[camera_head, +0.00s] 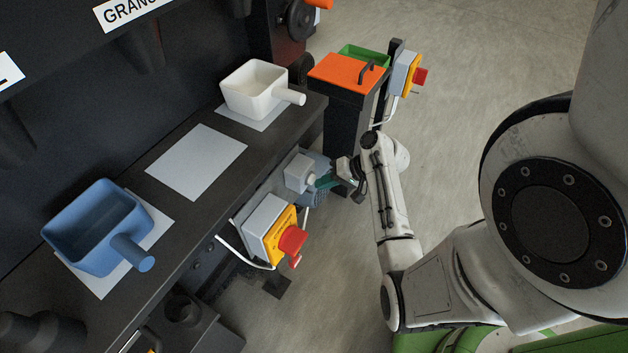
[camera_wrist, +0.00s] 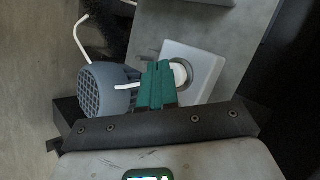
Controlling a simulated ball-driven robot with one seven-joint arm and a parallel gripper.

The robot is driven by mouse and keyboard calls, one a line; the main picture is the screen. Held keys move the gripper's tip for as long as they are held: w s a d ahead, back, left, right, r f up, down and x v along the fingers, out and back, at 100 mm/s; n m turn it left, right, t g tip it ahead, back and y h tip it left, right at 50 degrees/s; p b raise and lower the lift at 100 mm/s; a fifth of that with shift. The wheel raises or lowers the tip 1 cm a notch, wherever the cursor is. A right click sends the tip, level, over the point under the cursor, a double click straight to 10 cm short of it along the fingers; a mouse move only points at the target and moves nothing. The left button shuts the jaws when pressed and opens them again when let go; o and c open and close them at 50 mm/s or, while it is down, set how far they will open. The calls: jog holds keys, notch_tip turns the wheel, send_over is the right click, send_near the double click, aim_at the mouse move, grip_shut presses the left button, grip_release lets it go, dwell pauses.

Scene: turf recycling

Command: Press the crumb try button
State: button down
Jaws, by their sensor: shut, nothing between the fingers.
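A light grey button box (camera_head: 299,173) is mounted on the front side of the dark bench, and it also shows in the wrist view (camera_wrist: 207,62). Its round white button (camera_wrist: 181,74) faces my gripper and is partly hidden behind my fingers. My gripper (camera_head: 323,182) is shut and empty, with its teal fingertips (camera_wrist: 157,73) right at the button. I cannot tell whether they touch it. I see no label on the button.
A yellow box with a red button (camera_head: 291,241) sits on the bench side to the left. A blue-grey motor (camera_wrist: 106,90) is beside my fingers. A blue scoop (camera_head: 97,230) and a white scoop (camera_head: 255,88) stand on the bench. An orange-lidded bin (camera_head: 346,72) stands behind.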

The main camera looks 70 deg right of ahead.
jog(key=shift+w, duration=0.25)
jog(key=shift+s, duration=0.1)
dwell(0.3)
jog(key=shift+s+a+p, duration=0.15)
jog(key=shift+s+p, duration=0.35)
jog(key=shift+s, duration=0.15)
jog(key=s+a+p, duration=0.1)
jog(key=s+p, duration=0.1)
jog(key=s, duration=0.4)
jog(key=shift+a, duration=0.2)
jog(key=shift+w, duration=0.1)
dwell(0.7)
